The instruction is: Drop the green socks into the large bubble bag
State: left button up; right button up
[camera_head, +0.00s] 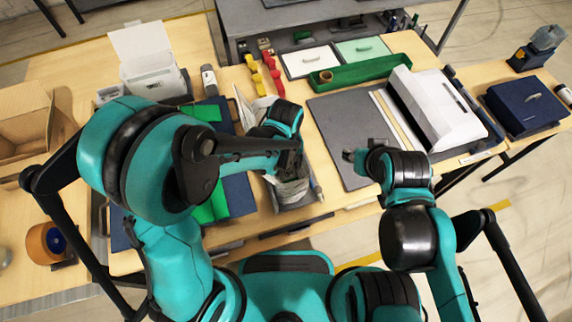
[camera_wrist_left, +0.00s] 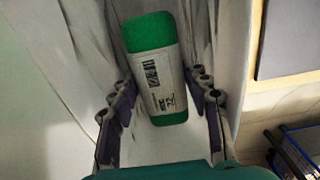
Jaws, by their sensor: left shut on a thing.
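The green socks (camera_wrist_left: 150,33), wrapped in a white label band with a barcode, lie between the fingers of my left gripper (camera_wrist_left: 163,95), which is shut on them. Pale grey-white bag walls (camera_wrist_left: 85,40) rise on both sides of the socks in the left wrist view, so the socks are at or within the bag's mouth; how deep I cannot tell.
A grey mat (camera_head: 335,125) lies right of the bag, with a white machine (camera_head: 436,105) beyond it. A green tray (camera_head: 360,71) and red and yellow items (camera_head: 272,75) lie at the back. A white box (camera_head: 152,75) stands at the back left.

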dwell(0.3)
pick_arm(q)
jog(key=o, duration=1.2)
jog(key=shift+c, duration=1.1)
